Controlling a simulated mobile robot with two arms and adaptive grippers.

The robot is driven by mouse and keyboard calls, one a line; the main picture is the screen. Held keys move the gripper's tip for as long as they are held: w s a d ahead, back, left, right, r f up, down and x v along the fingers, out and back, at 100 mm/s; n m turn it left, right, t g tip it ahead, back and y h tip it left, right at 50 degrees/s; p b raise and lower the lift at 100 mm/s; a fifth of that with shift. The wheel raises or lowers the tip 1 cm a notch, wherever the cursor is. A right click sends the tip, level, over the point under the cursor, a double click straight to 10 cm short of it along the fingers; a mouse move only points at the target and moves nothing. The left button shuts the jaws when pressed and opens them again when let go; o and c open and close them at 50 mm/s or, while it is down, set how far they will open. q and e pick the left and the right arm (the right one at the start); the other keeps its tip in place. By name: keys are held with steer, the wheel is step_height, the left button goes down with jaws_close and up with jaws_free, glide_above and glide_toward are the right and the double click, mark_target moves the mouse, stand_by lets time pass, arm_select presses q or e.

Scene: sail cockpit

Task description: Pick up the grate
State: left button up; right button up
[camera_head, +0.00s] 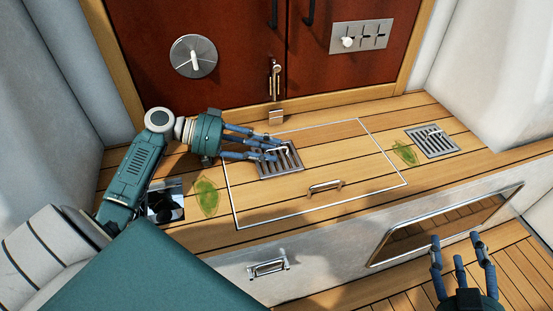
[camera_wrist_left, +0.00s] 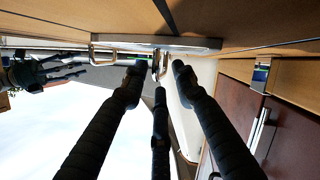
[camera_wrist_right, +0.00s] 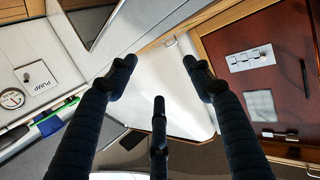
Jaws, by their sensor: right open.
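A square slotted metal grate (camera_head: 279,160) with a small raised handle lies on the wooden hatch panel (camera_head: 345,160) in the head view. My left gripper (camera_head: 278,150) reaches over it from the left, fingers at its handle. In the left wrist view, the handle (camera_wrist_left: 161,66) shows between the parted fingertips, below the grate's edge (camera_wrist_left: 190,43); whether they press on it is unclear. A second grate (camera_head: 433,140) with a handle sits at the right of the bench. My right gripper (camera_head: 462,250) is open and empty at the lower right, away from both grates.
A square opening (camera_head: 166,203) with a dark inside is in the bench at left. Green stains (camera_head: 206,197) mark the wood. The hatch has its own handle (camera_head: 325,188). Red doors (camera_head: 245,50) with a latch (camera_head: 275,80) stand behind. A drawer handle (camera_head: 268,267) is on the front.

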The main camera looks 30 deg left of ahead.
arm_select(q)
steer(key=shift+c, duration=0.3)
jaws_close()
steer(key=shift+r, duration=0.15)
